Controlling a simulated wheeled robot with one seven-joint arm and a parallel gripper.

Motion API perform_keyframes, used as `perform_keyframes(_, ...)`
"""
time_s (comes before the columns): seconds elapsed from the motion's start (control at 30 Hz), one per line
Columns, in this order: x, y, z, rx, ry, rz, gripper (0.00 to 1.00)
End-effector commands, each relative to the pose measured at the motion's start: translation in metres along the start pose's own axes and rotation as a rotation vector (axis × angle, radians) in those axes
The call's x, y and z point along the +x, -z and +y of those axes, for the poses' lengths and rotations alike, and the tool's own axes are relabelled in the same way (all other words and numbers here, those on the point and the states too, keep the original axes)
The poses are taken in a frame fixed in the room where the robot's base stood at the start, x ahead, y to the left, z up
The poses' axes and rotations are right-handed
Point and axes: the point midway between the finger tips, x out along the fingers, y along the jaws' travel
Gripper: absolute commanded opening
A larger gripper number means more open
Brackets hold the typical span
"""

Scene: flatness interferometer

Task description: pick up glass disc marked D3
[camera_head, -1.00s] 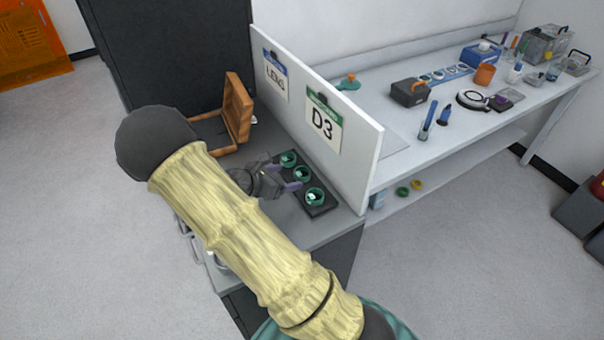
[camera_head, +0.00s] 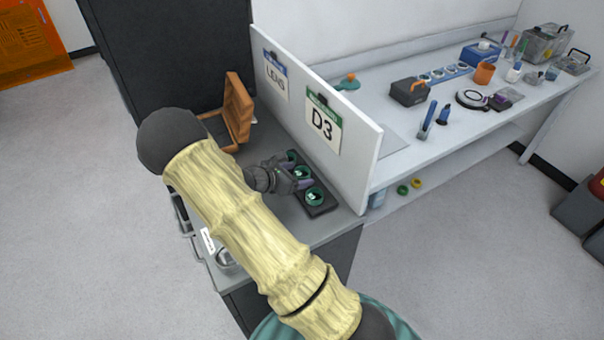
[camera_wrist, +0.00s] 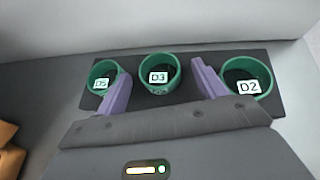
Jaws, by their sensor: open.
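In the wrist view, the glass disc marked D3 (camera_wrist: 158,77) sits in the middle green ring of a dark tray (camera_wrist: 128,113). The disc marked D5 (camera_wrist: 101,83) is in the left ring and the disc marked D2 (camera_wrist: 249,88) in the right ring. My gripper (camera_wrist: 160,84) is open and empty, its purple fingers apart on either side of the middle ring's near part. Whether they touch the rings cannot be told. In the head view, my gripper (camera_head: 300,178) is over the tray and partly covers the ring row; the nearest ring (camera_head: 314,196) stays visible.
A white partition (camera_head: 355,130) with a D3 sign (camera_head: 322,122) and a LENS sign (camera_head: 276,75) stands right behind the tray. An open wooden box (camera_head: 238,110) lies on the same counter to the left. Beyond the partition is a cluttered bench (camera_head: 400,130).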

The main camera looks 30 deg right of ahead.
Motion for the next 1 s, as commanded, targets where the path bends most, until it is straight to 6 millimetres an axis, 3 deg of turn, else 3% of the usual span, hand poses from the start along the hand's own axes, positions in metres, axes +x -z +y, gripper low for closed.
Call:
perform_keyframes(0.13,0.000,0.000,0.000,0.000,0.000,0.000,0.68)
perform_keyframes(0.37,0.000,0.000,0.000,0.000,0.000,0.000,0.23)
perform_keyframes(0.83,-0.006,-0.004,0.001,0.002,-0.002,0.000,0.21)
perform_keyframes(1.0,-0.018,-0.024,0.001,0.005,-0.001,0.000,0.21)
